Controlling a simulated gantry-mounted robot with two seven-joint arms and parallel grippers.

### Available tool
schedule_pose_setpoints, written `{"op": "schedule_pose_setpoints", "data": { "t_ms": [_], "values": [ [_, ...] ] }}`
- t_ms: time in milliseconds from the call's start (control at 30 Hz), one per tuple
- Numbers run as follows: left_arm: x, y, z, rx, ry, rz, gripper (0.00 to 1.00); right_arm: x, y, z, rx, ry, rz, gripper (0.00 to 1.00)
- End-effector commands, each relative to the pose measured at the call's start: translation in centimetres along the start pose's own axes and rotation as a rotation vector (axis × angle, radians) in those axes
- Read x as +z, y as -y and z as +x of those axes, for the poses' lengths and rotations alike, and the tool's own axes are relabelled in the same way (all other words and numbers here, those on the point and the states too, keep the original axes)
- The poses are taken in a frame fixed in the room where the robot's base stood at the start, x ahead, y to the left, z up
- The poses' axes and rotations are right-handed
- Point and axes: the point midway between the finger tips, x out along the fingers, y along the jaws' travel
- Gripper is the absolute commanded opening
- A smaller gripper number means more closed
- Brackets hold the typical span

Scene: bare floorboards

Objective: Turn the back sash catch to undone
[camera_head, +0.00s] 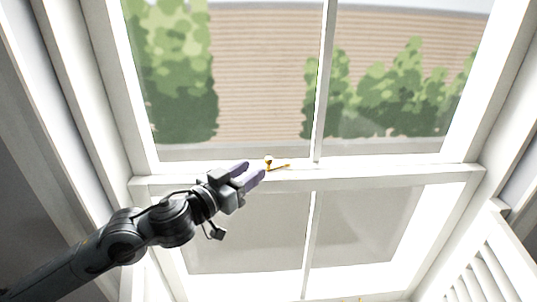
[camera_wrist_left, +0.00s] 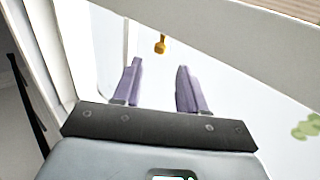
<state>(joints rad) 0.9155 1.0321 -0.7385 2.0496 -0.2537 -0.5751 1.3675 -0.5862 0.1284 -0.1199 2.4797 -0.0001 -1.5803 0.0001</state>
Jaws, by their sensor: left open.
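A small brass sash catch (camera_head: 269,162) sits on the white meeting rail of the window, left of the middle bar. Its thin lever points to the right along the rail in the head view. A brass knob (camera_wrist_left: 160,44) shows in the left wrist view, ahead of and roughly centred between the fingers; the rest of the catch is not clear there. My left gripper (camera_head: 254,170) has purple fingers, open and empty, just left of the catch and apart from it. The fingers also show apart in the wrist view (camera_wrist_left: 160,67). My right gripper is not in view.
The white meeting rail (camera_head: 390,172) runs across the window. A vertical bar (camera_head: 323,90) divides the upper panes. White frame sides stand left and right, and a slatted white piece (camera_head: 489,270) is at lower right. A tiny brass bit (camera_head: 360,298) shows at the bottom edge.

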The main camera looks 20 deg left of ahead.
Motion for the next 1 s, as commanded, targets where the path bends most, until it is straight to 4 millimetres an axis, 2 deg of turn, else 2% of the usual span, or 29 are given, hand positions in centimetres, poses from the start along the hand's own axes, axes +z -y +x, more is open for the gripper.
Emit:
{"op": "schedule_pose_setpoints", "data": {
  "t_ms": [200, 433, 633, 933, 1000],
  "values": [
    [-0.4, 0.0, 3.7, 0.001, -0.001, -0.003, 0.42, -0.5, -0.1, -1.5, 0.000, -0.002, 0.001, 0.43],
    [-0.3, 0.0, 6.6, 0.000, -0.001, -0.002, 0.42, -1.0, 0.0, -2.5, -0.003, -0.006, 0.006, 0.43],
    [-0.1, 0.0, 7.6, -0.001, -0.001, 0.000, 0.42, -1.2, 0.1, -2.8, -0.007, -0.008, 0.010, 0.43],
    [0.0, 0.0, 7.7, 0.000, -0.001, 0.000, 0.42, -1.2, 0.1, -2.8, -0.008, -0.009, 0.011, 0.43],
    [0.0, 0.0, 7.7, 0.000, 0.000, 0.000, 0.31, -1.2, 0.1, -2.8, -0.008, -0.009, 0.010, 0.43]
  ]
}}
